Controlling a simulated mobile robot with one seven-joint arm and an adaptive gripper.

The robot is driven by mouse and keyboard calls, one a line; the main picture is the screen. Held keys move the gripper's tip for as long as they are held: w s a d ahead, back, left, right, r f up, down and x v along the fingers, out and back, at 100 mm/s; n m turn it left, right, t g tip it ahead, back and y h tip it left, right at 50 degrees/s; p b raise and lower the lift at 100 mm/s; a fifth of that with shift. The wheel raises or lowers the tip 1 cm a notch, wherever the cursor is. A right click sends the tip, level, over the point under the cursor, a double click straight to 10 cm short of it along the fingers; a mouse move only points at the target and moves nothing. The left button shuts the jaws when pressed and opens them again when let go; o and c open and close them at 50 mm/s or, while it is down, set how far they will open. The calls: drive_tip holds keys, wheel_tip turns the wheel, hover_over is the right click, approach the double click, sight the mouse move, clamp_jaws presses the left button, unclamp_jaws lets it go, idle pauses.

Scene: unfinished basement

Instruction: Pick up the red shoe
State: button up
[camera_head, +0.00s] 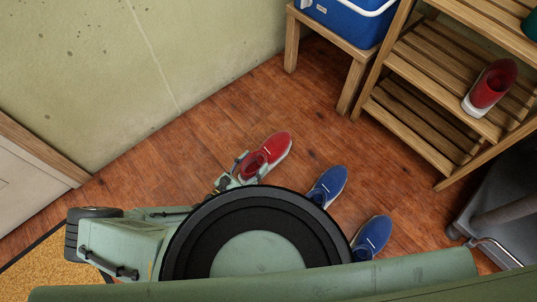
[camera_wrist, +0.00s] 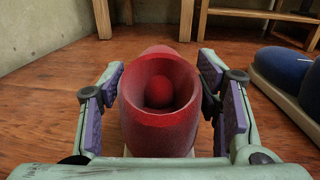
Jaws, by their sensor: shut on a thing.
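A red shoe (camera_head: 279,145) with a pale sole is on or just above the wooden floor in the head view; I cannot tell whether it touches the floor. My gripper (camera_head: 246,167) is at its heel end. In the wrist view the red shoe (camera_wrist: 160,110) stands between the two purple-padded fingers of my gripper (camera_wrist: 165,112), its round opening facing the camera. The gripper is shut on the shoe. A second red shoe (camera_head: 491,88) with a white sole rests on a slatted shelf at the right of the head view.
Two blue shoes, one nearer (camera_head: 371,237) and one farther (camera_head: 328,186), lie to the right of the held shoe. A wooden rack (camera_head: 437,150) and a small bench (camera_head: 346,88) bearing a blue cooler (camera_head: 350,20) stand behind. A wall is at upper left. Open floor lies between shoe and bench.

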drive_tip(key=c, duration=0.4)
drive_tip(key=shift+o, duration=0.2)
drive_tip(key=shift+r, duration=0.1)
